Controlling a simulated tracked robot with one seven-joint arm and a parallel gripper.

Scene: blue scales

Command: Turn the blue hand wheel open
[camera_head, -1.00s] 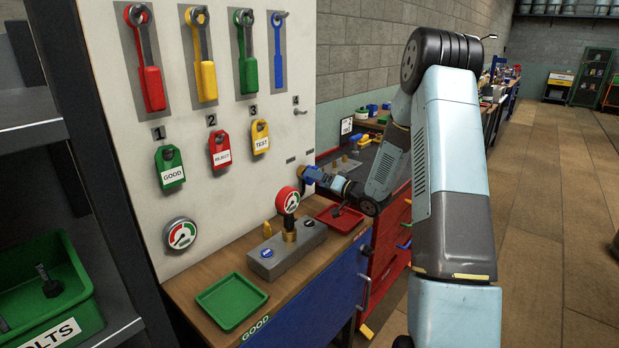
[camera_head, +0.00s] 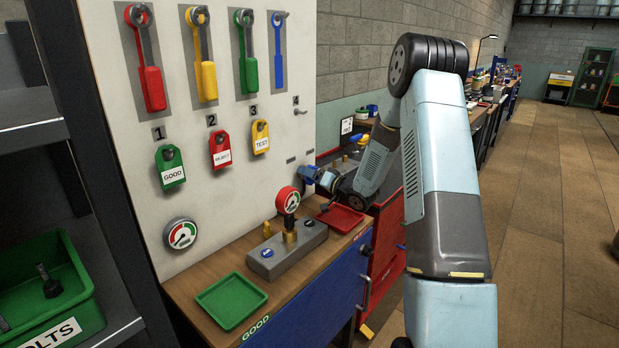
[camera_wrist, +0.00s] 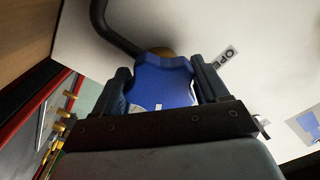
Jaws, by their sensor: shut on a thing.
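The blue hand wheel (camera_wrist: 160,85) is at the middle of the wrist view, in front of the white board. My gripper (camera_wrist: 163,88) has one dark finger on each side of it and is shut on it. Behind the wheel are a brass-coloured part and a dark curved pipe. A label on the board beside it shows the letters "OPE". In the head view, a bit of blue (camera_head: 308,172) shows at the board's right edge, where my gripper (camera_head: 323,179) meets it. My wrist hides most of the wheel there.
Below my wrist lies a red tray (camera_head: 341,219) on the bench. Tags and wrenches hang on the board. The floor at right is clear.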

